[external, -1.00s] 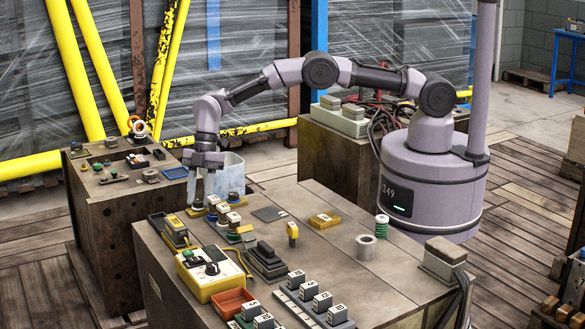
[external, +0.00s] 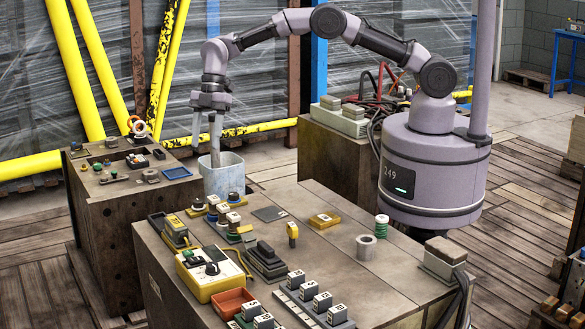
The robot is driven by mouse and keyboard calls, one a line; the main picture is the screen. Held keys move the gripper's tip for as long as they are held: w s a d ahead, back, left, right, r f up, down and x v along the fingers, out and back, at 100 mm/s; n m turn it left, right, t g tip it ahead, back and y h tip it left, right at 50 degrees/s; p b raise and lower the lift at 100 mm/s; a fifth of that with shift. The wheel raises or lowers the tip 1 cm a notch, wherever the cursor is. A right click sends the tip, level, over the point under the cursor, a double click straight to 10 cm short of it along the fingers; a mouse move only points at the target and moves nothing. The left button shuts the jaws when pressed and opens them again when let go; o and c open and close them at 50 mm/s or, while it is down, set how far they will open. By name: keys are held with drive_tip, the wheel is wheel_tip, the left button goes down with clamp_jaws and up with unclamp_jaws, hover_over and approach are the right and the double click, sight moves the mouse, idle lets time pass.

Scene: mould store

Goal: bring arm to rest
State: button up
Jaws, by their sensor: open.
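The arm arches up from my base on the right.
The metal-topped table (external: 330,255) carries a yellow meter box (external: 210,278), an orange tray (external: 232,302), several numbered blocks and a grey ring (external: 366,247). A second block-like stand (external: 105,210) is at left. Yellow posts (external: 85,70) rise behind.

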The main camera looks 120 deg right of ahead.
drive_tip(key=shift+s+d+r, duration=0.2)
drive_tip(key=shift+s+r, duration=0.05)
drive_tip(key=shift+r, duration=0.35)
